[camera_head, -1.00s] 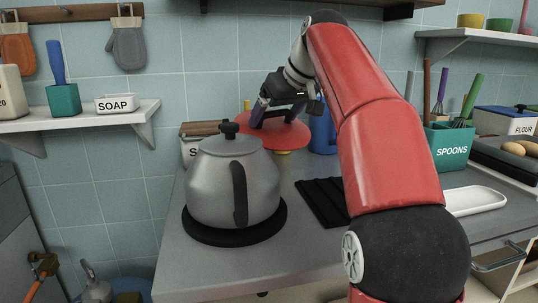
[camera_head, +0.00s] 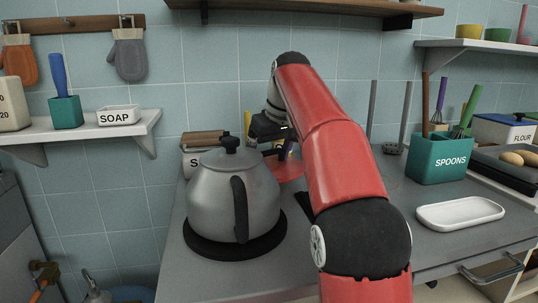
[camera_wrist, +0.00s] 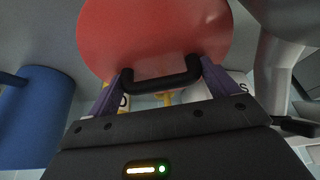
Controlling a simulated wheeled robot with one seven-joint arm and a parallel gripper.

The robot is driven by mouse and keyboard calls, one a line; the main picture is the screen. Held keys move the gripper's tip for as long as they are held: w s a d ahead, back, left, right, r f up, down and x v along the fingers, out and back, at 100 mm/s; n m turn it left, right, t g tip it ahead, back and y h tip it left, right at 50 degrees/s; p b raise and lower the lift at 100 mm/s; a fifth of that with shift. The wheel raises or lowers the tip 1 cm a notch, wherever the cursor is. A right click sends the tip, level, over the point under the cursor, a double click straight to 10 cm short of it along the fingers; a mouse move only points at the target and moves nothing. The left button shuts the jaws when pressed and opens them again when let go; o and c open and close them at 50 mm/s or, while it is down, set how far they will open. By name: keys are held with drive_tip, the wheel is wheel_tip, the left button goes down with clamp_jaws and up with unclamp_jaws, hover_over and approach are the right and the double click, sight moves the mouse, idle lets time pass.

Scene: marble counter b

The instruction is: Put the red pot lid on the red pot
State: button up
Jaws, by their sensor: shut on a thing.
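The red pot lid (camera_wrist: 155,35) fills the upper middle of the wrist view, with its black loop handle (camera_wrist: 160,82) toward me. My gripper (camera_wrist: 165,76) is shut on the lid, its purple fingers at the handle. In the head view, part of the lid (camera_head: 291,170) shows between the grey kettle and my red arm, below my gripper (camera_head: 284,150). My arm hides much of the lid there, and I cannot tell whether it touches the counter. I cannot make out the red pot in either view.
The grey kettle (camera_head: 213,195) stands on a black round base (camera_head: 205,249), close left of my gripper. A blue cylinder (camera_wrist: 35,115) is at the wrist view's left. A teal spoons holder (camera_head: 438,157) and white dish (camera_head: 460,213) stand right of my arm.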

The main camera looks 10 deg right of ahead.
drive_tip(key=shift+f, duration=1.4)
drive_tip(key=o, duration=0.9)
drive_tip(key=shift+f, duration=0.15)
